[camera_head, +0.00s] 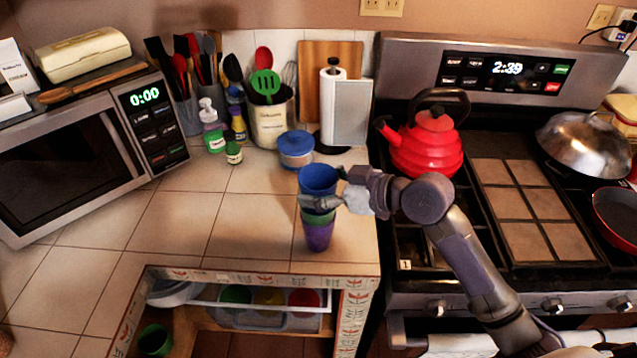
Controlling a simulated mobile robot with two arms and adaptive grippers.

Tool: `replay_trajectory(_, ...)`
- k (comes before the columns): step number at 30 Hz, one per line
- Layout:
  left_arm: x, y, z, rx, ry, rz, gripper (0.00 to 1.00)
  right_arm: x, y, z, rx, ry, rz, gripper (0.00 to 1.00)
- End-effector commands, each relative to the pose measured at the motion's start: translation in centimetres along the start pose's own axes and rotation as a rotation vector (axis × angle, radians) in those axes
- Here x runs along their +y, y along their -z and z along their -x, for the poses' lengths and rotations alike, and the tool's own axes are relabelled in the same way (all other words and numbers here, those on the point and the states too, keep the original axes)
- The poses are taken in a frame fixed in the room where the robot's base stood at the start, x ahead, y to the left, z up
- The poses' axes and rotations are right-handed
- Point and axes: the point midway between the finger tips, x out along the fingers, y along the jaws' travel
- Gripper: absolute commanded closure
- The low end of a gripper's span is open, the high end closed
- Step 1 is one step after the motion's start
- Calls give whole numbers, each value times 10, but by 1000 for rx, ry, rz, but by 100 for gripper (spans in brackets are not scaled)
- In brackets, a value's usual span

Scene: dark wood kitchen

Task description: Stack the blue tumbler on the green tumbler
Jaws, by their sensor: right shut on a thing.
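The blue tumbler (318,178) is upright above the tiled counter, near its right edge. My right gripper (325,190) reaches in from the right and is shut on it. The green tumbler (319,216) is directly below, stacked on the purple tumbler (318,238), which stands on the counter. A finger of my right gripper covers the bottom of the blue tumbler and the green rim, so I cannot tell whether the two touch. My left gripper is not in view.
A blue-lidded jar (296,150), a paper towel holder (333,105) and a utensil crock (271,120) stand behind. The red kettle (427,145) is on the stove at right. An open drawer (255,318) with cups is below the counter. Tiles left of the stack are clear.

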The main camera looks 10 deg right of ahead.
Motion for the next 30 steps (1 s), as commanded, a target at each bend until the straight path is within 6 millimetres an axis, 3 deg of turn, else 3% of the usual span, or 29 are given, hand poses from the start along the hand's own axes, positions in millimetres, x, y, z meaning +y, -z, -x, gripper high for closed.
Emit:
replay_trajectory(20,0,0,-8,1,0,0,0,0,-11,-4,1,0,0,62)
replay_trajectory(21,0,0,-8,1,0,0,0,0,-11,-4,1,0,0,24)
replay_trajectory(25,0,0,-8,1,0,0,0,0,-11,-4,1,0,0,2)
replay_trajectory(30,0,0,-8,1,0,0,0,0,-10,-4,1,0,0,2)
